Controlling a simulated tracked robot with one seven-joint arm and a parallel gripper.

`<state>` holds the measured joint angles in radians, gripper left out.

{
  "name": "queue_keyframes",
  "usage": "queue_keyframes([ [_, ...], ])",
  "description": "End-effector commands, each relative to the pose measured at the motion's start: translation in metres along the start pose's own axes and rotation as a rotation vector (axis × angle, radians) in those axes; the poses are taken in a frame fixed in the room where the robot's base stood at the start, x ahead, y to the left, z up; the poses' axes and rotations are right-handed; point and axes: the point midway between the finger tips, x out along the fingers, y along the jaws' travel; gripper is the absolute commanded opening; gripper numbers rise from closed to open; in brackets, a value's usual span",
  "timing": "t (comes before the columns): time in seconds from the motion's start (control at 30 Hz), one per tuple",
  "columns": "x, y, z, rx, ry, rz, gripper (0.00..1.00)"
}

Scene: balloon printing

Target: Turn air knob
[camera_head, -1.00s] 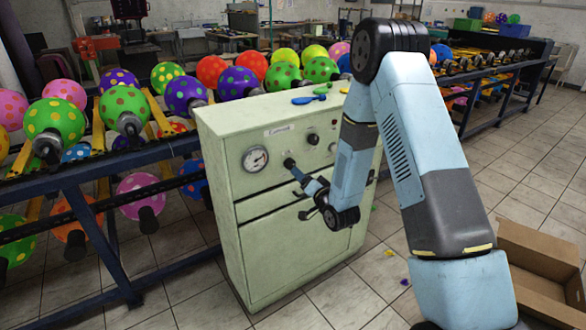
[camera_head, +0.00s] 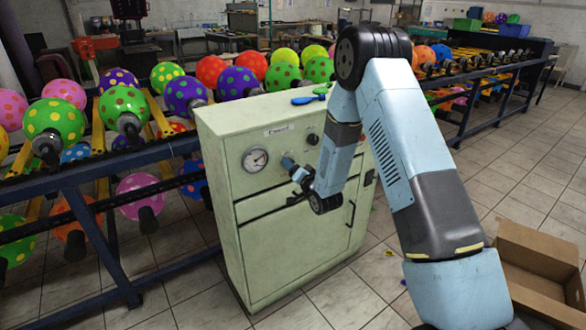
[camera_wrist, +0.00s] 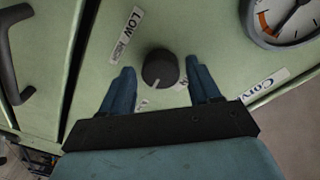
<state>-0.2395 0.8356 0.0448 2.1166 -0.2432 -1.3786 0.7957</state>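The pale green cabinet (camera_head: 285,240) has a round gauge (camera_head: 255,160) on its front panel. A black round knob (camera_wrist: 160,68) with a light pointer line is in the middle of the wrist view, below a "LOW" label. My gripper (camera_head: 289,163) is at the panel, right of the gauge, and hides this knob in the head view. In the wrist view its two blue fingers are open, one on each side of the knob, with gaps between. The gauge (camera_wrist: 287,20) also shows at the wrist view's top right.
Another dark knob (camera_head: 312,139) is on the panel, up and right of my gripper. A rack with spotted balloons (camera_head: 125,110) stands left, and an open cardboard box (camera_head: 540,262) is on the floor at right.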

Motion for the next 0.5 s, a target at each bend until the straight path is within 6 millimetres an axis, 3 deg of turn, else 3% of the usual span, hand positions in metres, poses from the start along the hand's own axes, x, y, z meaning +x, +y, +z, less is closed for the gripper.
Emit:
queue_keyframes([
  [0.5,-0.0004,0.0006,0.0001,0.000,0.000,0.001,0.13],
])
